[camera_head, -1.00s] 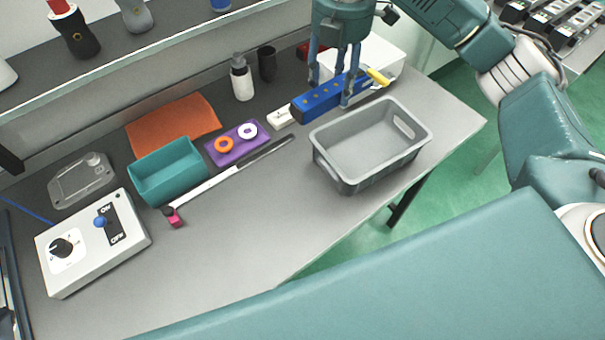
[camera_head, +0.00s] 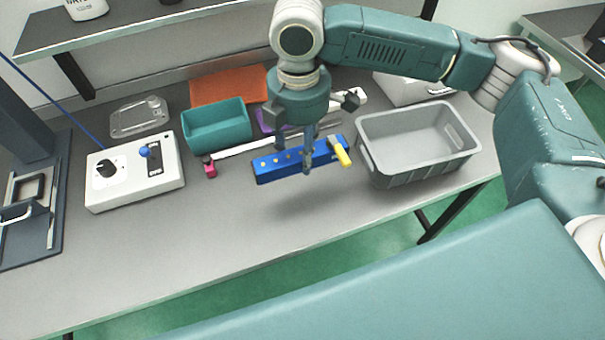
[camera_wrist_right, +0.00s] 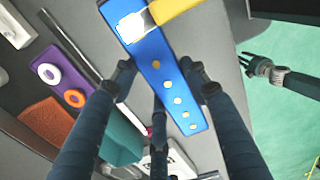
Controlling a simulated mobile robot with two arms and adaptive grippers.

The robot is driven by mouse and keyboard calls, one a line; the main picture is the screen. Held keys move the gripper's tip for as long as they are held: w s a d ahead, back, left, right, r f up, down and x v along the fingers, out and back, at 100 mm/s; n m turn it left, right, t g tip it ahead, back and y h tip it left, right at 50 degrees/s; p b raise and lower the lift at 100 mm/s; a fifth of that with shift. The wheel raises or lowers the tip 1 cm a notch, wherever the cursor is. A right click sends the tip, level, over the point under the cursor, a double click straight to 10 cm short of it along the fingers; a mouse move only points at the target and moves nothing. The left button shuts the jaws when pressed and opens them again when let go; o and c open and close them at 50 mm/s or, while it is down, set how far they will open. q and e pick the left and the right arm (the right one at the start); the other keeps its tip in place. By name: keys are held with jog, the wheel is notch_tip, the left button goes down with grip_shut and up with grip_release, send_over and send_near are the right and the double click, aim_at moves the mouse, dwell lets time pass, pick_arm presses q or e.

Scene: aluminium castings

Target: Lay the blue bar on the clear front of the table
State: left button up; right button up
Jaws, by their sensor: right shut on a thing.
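The blue bar (camera_head: 288,162), with a row of round spots, is held in my right gripper (camera_head: 308,165), above the table; a shadow falls below it. The right wrist view shows the bar (camera_wrist_right: 155,62) between the fingers of my right gripper (camera_wrist_right: 160,80). A yellow-handled piece (camera_head: 342,151) is at the bar's right end and also shows across it in the wrist view (camera_wrist_right: 172,10). The clear front of the grey table (camera_head: 215,245) is bare. My left gripper (camera_wrist_right: 262,68) shows in the wrist view only, over the green floor, empty, fingers spread.
A grey crate (camera_head: 378,168) stands right of the bar. Behind are a teal bin (camera_head: 217,145), an orange mat (camera_head: 228,86) and a purple tray (camera_head: 265,122). A white control box (camera_head: 135,190) and a dark fixture (camera_head: 60,255) stand at left. A magenta-ended rod (camera_head: 210,170) lies behind the bar.

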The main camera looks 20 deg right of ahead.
send_over(300, 187)
notch_tip(300, 187, down, 5)
jog(key=shift+f, duration=0.45)
notch_tip(300, 187, down, 4)
jog(key=shift+f+p, duration=0.1)
jog(key=shift+p, duration=0.45)
jog(key=shift+f, duration=0.15)
pick_arm(q)
jog(key=shift+s+a+r, duration=0.25)
jog(key=shift+s+r, duration=0.4)
jog(key=shift+s, duration=0.1)
pick_arm(e)
jog(key=shift+f, duration=0.15)
jog(key=o, duration=1.3)
jog(key=shift+o, duration=0.2)
